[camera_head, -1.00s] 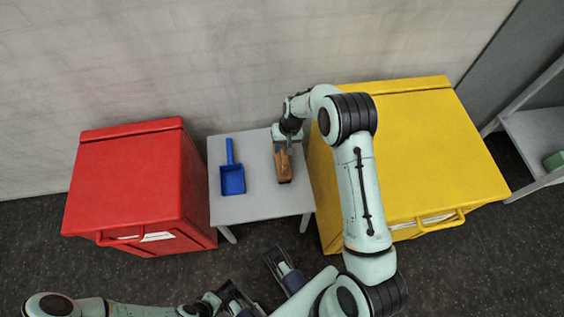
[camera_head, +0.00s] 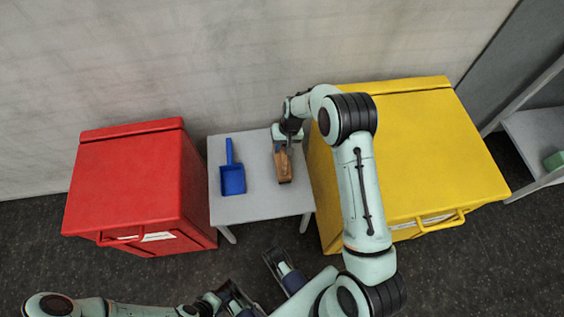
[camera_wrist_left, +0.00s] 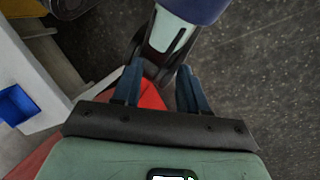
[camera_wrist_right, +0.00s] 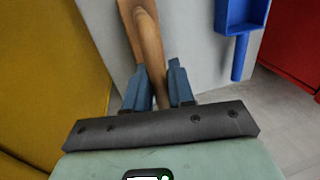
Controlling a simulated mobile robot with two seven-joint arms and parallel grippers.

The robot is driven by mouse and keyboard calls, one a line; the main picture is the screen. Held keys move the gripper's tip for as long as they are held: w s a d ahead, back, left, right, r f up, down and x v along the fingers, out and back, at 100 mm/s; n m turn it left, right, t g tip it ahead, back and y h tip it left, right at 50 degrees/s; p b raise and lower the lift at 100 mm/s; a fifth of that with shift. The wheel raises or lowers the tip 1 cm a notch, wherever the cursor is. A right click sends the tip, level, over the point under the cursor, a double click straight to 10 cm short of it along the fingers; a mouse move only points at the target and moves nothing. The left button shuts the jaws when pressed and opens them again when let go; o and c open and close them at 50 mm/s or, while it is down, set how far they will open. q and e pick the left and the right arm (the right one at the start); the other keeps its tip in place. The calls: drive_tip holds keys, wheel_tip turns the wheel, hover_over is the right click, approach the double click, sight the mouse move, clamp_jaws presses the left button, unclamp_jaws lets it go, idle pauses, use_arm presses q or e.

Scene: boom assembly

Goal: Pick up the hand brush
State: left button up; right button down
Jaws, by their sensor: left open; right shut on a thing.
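The hand brush (camera_head: 284,166) has a brown wooden body and lies on the right part of the small grey table. In the right wrist view the brush (camera_wrist_right: 147,37) runs up from between the fingers. My right gripper (camera_wrist_right: 158,85) is shut on its near end, and the brush still appears to be at the tabletop. In the head view the right gripper (camera_head: 286,142) is at the far end of the brush. My left gripper (camera_wrist_left: 158,77) is open and empty, low in front of the table, above the dark floor.
A blue dustpan (camera_head: 232,179) lies on the grey table (camera_head: 262,207), left of the brush. A red bin (camera_head: 130,180) stands close on the left and a yellow bin (camera_head: 420,150) close on the right. A wall is behind. A shelf (camera_head: 540,135) stands at the far right.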

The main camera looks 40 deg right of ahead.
drive_tip(key=shift+r, duration=0.15)
idle(0.4)
use_arm(q)
wheel_tip(320, 180, up, 10)
drive_tip(key=s+g+p, duration=0.1)
drive_tip(key=s+p, duration=0.1)
drive_tip(key=p, duration=0.9)
drive_tip(key=shift+d, duration=0.2)
use_arm(e)
wheel_tip(320, 180, up, 30)
drive_tip(key=s+d, duration=0.1)
drive_tip(key=d, duration=0.1)
drive_tip(key=shift+s+d, duration=0.2)
drive_tip(key=shift+d, duration=0.1)
use_arm(q)
drive_tip(key=shift+s, duration=0.1)
